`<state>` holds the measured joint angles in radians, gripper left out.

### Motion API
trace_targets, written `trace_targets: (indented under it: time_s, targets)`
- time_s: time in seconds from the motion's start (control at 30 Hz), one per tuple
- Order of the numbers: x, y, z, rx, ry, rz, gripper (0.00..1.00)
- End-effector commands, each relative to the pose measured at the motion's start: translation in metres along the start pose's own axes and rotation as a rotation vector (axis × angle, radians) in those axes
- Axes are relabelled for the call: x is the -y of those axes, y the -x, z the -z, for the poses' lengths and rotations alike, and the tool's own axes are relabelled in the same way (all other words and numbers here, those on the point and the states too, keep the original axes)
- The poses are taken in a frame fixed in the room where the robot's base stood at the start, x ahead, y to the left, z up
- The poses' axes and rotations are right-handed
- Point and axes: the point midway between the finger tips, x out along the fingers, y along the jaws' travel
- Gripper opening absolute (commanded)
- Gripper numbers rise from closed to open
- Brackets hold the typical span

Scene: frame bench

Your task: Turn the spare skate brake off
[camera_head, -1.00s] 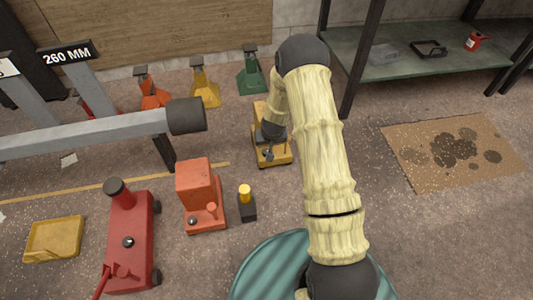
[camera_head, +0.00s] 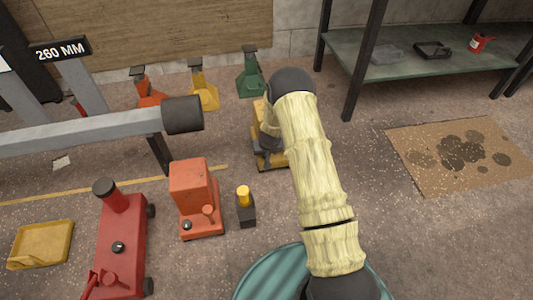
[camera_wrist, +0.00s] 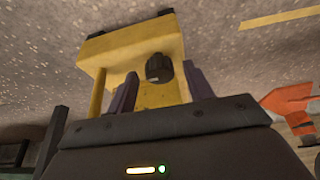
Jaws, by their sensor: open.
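A yellow machine (camera_head: 272,161) stands on the floor beyond my arm, partly hidden by it; I take it to be the spare skate. In the wrist view the yellow body (camera_wrist: 135,45) fills the upper middle. A round dark knob (camera_wrist: 159,67) sticks out of its face; whether it is the brake control, I cannot tell. My gripper (camera_wrist: 161,90) is open, its two dark fingers apart on either side of the knob's line and just short of it. No contact shows. In the head view my gripper is mostly hidden by my arm.
An orange machine (camera_head: 196,195), a small dark block with a yellow top (camera_head: 245,205) and a red jack (camera_head: 120,245) stand to the left. Orange, yellow and green stands (camera_head: 249,78) line the wall. A shelf (camera_head: 420,50) is at right; floor near the stained cardboard (camera_head: 455,150) is free.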

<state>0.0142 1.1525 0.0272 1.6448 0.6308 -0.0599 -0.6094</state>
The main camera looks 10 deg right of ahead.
Motion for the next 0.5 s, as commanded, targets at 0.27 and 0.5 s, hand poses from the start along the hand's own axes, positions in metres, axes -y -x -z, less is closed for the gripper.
trace_targets:
  time_s: [0.27,0.5]
  targets:
    - [0.0005,0.0004,-0.0001,0.000,0.001,0.000,0.15]
    - [0.0008,0.0008,0.0001,0.000,-0.003,-0.002,0.07]
